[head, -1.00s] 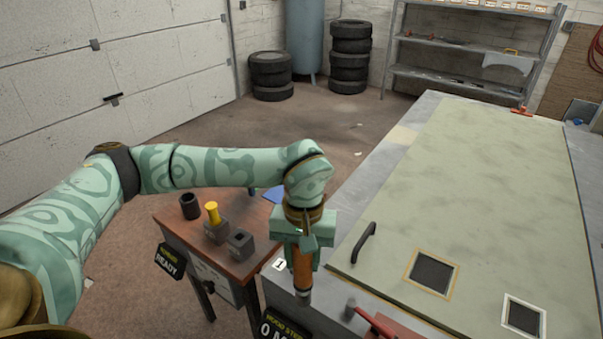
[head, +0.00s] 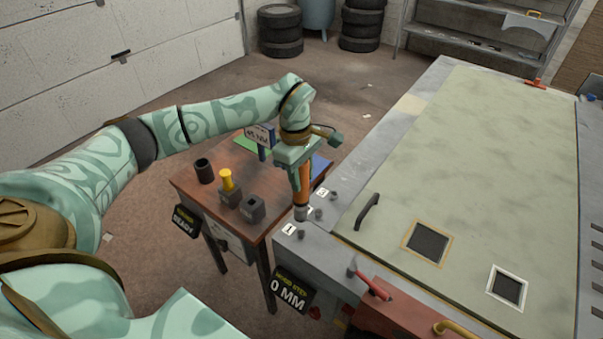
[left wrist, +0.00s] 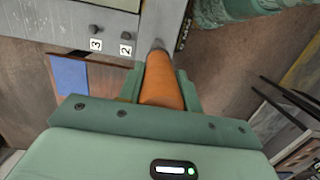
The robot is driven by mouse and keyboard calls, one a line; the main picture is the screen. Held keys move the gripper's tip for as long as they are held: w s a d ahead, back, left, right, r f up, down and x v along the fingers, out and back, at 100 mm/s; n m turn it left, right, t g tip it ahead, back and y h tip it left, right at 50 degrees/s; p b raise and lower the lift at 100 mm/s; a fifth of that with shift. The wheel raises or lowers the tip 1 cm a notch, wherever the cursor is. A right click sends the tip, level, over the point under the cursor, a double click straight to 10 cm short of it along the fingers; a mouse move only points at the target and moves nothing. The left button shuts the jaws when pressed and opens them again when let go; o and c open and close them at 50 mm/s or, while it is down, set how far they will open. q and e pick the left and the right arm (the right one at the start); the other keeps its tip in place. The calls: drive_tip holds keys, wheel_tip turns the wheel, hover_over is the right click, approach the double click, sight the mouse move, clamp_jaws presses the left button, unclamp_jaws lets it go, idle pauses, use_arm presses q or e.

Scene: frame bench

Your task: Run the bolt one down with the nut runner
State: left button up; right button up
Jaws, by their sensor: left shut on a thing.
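My left gripper (head: 301,166) is shut on the orange nut runner (head: 304,188), which points down with its grey tip at the bench's near left corner. In the left wrist view the nut runner (left wrist: 162,85) sits between the fingers. Bolt one (head: 301,234) stands beside the label 1, just nearer than the tip; they look apart in the head view. Bolt two (head: 319,213) and bolt three (head: 334,195) stand farther along the edge. They also show in the left wrist view as bolt two (left wrist: 126,36) and bolt three (left wrist: 95,30). My right gripper is out of view.
A wooden side table (head: 258,222) on the left holds a black cup, a yellow-topped piece and a dark block. The green panel (head: 480,170) is mostly clear.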

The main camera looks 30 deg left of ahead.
sight(302, 199)
use_arm(q)
drive_tip(key=shift+r, duration=0.25)
drive_tip(key=shift+f+b, duration=1.55)
drive_tip(key=shift+f, duration=1.9)
drive_tip(key=shift+p, duration=0.3)
drive_tip(key=shift+f+b, duration=0.5)
drive_tip(key=shift+f, duration=0.4)
drive_tip(key=shift+f+p, duration=0.15)
drive_tip(key=shift+p, duration=0.35)
idle(0.5)
